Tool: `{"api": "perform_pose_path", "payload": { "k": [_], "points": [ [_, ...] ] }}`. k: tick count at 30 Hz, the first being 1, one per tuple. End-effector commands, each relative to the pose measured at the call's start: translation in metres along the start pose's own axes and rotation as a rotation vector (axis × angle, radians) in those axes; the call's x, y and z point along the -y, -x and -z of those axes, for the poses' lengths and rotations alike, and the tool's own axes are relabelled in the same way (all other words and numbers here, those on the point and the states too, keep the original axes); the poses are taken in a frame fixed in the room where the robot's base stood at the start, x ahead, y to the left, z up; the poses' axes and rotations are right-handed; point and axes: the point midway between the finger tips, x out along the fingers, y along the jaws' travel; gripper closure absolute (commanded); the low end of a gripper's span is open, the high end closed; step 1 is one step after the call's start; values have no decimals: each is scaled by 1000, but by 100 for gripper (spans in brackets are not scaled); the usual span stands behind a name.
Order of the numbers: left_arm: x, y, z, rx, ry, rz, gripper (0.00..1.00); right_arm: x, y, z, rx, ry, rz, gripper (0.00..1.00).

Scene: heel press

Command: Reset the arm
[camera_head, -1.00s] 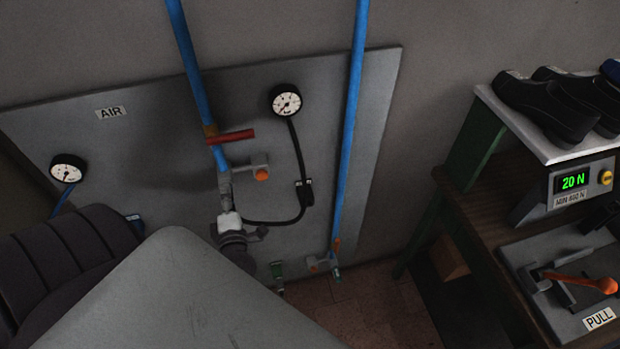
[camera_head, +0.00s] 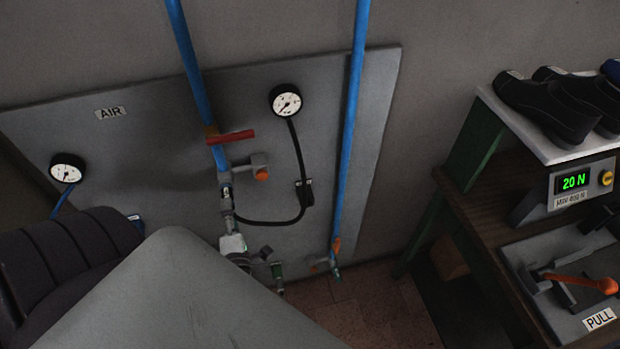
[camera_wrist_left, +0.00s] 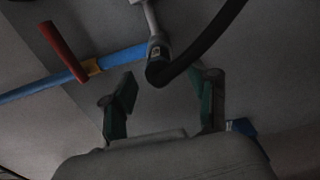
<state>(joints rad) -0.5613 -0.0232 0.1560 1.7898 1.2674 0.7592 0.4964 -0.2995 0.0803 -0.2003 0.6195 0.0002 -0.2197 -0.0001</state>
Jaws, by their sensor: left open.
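My left gripper (camera_head: 249,252) is low on the grey air panel, just below the lower end of the left blue pipe. Most of it is hidden behind my grey arm link. In the left wrist view the gripper (camera_wrist_left: 164,102) has two green-padded fingers spread apart, with nothing between the pads. The black hose (camera_wrist_left: 204,45) bends in front of the fingers and meets a grey fitting on the pipe; contact with the fingers does not show. My right gripper is not in view.
A red lever (camera_head: 231,137) crosses the left blue pipe (camera_head: 194,70). A round gauge (camera_head: 285,101) joins the hose, and another gauge (camera_head: 68,168) is at left.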

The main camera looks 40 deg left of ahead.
Motion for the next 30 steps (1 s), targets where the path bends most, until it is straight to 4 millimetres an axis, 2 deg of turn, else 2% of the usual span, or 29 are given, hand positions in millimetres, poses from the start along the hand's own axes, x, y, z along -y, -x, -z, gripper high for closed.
{"api": "perform_pose_path", "payload": {
  "k": [3,9,17,20,23,26,30],
  "points": [
    [1,26,1,-1,-1,3,41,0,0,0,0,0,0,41],
    [0,53,0,-1,-1,0,41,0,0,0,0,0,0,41],
    [0,60,0,0,0,-2,41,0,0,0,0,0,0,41],
    [10,61,-6,23,-26,6,41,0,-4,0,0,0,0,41],
    [42,65,-25,111,-118,33,41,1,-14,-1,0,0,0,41],
    [98,77,-56,268,-285,77,41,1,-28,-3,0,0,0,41],
    [194,110,-96,544,-576,144,41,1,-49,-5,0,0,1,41]
  ]
}}
